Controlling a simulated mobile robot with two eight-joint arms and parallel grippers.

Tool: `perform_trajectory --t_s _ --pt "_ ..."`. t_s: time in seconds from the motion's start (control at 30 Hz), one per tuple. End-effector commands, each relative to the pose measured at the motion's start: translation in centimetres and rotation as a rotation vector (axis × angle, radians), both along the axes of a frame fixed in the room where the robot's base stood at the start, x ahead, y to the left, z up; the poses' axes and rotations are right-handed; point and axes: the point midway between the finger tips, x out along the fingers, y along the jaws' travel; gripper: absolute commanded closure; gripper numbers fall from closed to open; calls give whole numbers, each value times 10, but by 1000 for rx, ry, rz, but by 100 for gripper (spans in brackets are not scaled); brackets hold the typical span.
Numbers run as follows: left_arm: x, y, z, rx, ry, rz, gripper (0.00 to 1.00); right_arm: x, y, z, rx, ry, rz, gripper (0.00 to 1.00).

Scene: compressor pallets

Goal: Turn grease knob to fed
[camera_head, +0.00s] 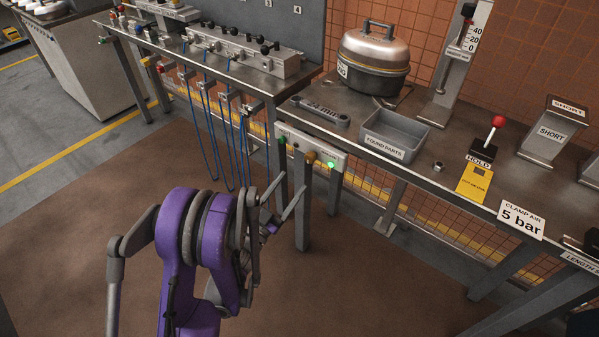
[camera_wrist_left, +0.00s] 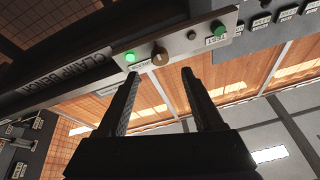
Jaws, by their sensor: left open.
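The knob (camera_head: 311,157), brownish-yellow and round, sits on a pale control strip (camera_head: 298,146) on the bench's front edge. In the left wrist view the knob (camera_wrist_left: 160,56) lies between a lit green lamp (camera_wrist_left: 130,57) and a small dark button. Lettering by the knob is too small to read surely, so its setting cannot be told. My left gripper (camera_head: 291,188) is in front of and below the strip. Its two fingers stand apart in the left wrist view (camera_wrist_left: 160,72), pointing at the knob, with nothing between them. My right gripper is not in view.
A green button (camera_wrist_left: 219,29) labelled TEST is on the same strip. A grey FOUND PARTS bin (camera_head: 392,140) and a metal pot (camera_head: 374,60) stand on the bench above. Blue hoses (camera_head: 213,130) hang to the left. Floor in front is clear.

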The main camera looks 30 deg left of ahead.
Motion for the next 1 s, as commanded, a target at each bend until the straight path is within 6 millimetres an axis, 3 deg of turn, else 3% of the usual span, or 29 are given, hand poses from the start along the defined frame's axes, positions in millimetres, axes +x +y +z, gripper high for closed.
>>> perform_trajectory --t_s 0.1,0.33,0.83,1.0 --pt "-14 2 -10 1 2 2 32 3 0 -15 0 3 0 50" --pt "-23 1 -10 0 0 0 32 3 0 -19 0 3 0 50" --pt "-22 2 -9 -2 3 3 32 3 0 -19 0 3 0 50" --pt "-8 5 -1 -43 72 77 32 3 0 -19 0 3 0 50"
